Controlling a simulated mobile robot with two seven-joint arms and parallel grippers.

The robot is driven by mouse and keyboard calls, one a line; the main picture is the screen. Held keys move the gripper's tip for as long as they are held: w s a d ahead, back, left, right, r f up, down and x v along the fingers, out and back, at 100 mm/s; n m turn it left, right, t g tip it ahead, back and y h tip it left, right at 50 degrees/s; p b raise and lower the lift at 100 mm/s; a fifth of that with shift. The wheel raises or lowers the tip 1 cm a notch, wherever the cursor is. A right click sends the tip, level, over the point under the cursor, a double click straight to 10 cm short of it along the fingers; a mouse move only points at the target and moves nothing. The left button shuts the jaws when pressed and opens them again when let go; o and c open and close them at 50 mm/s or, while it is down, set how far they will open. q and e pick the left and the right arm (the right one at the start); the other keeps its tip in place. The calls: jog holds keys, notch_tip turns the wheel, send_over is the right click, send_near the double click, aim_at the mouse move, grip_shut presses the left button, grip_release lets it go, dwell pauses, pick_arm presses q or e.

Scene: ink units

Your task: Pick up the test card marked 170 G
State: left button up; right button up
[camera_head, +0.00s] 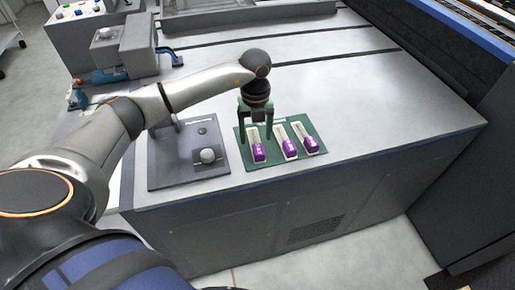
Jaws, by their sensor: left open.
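Three test cards, pale with purple lower ends, lie side by side on a green mat (274,167): a left card (259,153), a middle card (289,148) and a right card (310,145). Their markings are too small to read, so I cannot tell which is 170 G. My left gripper (255,137) points down at the left card, with its two fingers apart, one on each side of that card's upper part in the picture. It appears empty. I cannot tell its exact height above the card. My right gripper is out of view.
A grey device with blue fittings (138,45) stands at the back left of the grey worktop (380,115). The worktop is clear to the right of the mat.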

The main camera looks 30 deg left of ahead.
aim_at(258, 146)
pick_arm(q)
jog(key=f, duration=0.5)
jog(key=shift+d+f, duration=0.1)
jog(key=shift+d, duration=0.3)
grip_shut()
